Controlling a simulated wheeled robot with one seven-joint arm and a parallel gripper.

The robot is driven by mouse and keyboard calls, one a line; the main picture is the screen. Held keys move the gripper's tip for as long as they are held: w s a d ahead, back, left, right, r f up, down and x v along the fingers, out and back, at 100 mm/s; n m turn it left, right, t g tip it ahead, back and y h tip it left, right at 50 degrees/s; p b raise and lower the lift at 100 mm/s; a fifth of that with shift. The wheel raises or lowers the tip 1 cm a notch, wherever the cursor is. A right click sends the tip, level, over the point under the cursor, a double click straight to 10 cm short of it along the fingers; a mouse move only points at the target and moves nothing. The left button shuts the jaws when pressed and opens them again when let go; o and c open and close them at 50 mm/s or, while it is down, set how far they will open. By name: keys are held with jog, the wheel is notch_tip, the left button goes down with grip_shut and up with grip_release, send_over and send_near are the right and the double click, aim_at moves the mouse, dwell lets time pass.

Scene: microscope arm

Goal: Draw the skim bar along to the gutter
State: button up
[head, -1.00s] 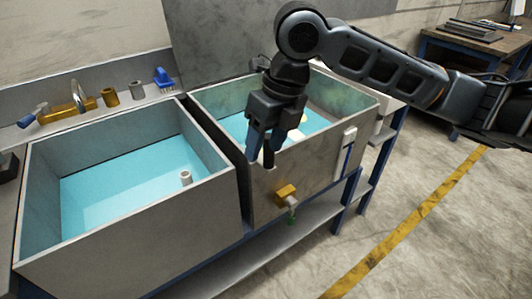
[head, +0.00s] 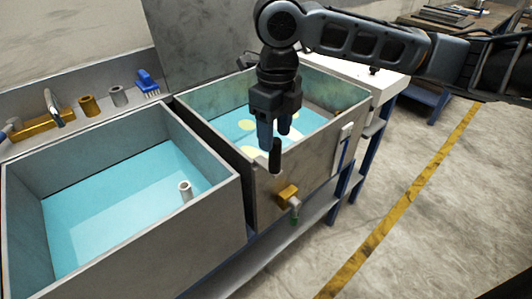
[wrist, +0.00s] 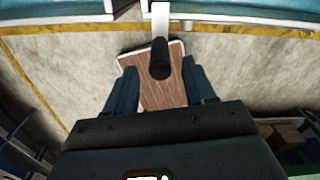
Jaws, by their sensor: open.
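A black upright handle (head: 275,156), apparently the skim bar's, shows at the front wall of the right tank (head: 330,152). In the wrist view the handle (wrist: 160,58) lies between my fingers, with a pale strip (wrist: 160,18) running from it toward the tank. My gripper (head: 274,134) is open, pointing down, its fingertips close to the top of the handle. In the wrist view my gripper (wrist: 160,70) has one finger on each side of the handle; contact cannot be told. The rest of the bar is hidden. I cannot clearly make out the gutter.
Pale yellow patches (head: 248,149) lie on the right tank's blue water. The left tank (head: 130,245) holds blue water and a short standpipe (head: 186,190). A brass tap (head: 287,196) juts from the right tank's front. Open floor (head: 440,215) lies to the right.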

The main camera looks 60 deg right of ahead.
aim_at(274, 158)
notch_tip(274, 158, down, 7)
jog(key=shift+f+p, duration=0.2)
jog(key=shift+p, duration=0.1)
jog(key=shift+c, duration=0.3)
grip_shut()
dwell(0.4)
